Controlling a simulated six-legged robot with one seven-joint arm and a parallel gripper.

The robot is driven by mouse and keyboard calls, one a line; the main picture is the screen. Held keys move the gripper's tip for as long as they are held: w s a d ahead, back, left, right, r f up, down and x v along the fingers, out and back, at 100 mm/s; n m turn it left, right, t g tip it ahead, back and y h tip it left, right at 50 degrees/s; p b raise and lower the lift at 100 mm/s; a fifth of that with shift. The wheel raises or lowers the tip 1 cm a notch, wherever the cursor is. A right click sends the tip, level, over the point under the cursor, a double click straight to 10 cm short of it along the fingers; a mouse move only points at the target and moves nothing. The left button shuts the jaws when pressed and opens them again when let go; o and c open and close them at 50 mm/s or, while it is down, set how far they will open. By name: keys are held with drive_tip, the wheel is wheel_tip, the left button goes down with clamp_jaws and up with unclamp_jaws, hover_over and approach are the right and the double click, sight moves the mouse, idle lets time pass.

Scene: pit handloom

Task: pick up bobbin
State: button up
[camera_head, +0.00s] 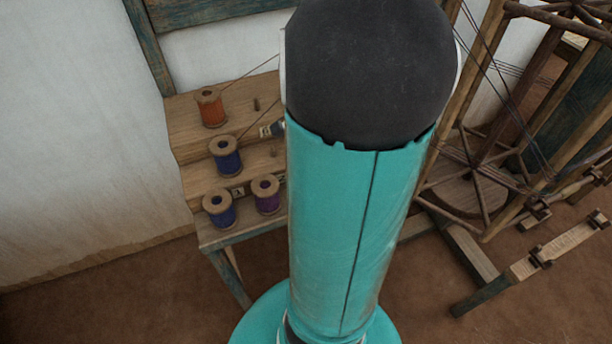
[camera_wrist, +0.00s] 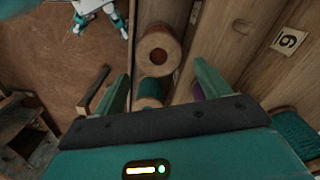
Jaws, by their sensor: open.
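In the wrist view my gripper (camera_wrist: 162,70) is open, one finger on each side of a bobbin. That bobbin (camera_wrist: 160,50) shows a round wooden flange with a dark hole, and teal-blue thread below it. I cannot tell whether the fingers touch it. A bit of purple thread (camera_wrist: 197,92) shows by the right finger. In the head view an orange bobbin (camera_head: 210,107), a blue bobbin (camera_head: 226,156), another blue bobbin (camera_head: 220,208) and a purple bobbin (camera_head: 266,195) stand upright on a stepped wooden rack. My arm hides my gripper there.
The stepped rack (camera_head: 185,125) stands against a white wall (camera_head: 80,110). A wooden frame with spokes and threads (camera_head: 470,160) stands at right. In the wrist view a number label (camera_wrist: 290,42) is on the wood, and teal thread (camera_wrist: 295,132) shows at lower right.

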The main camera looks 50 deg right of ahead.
drive_tip(key=f, duration=0.9)
drive_tip(key=shift+a, duration=0.2)
drive_tip(key=c, duration=0.8)
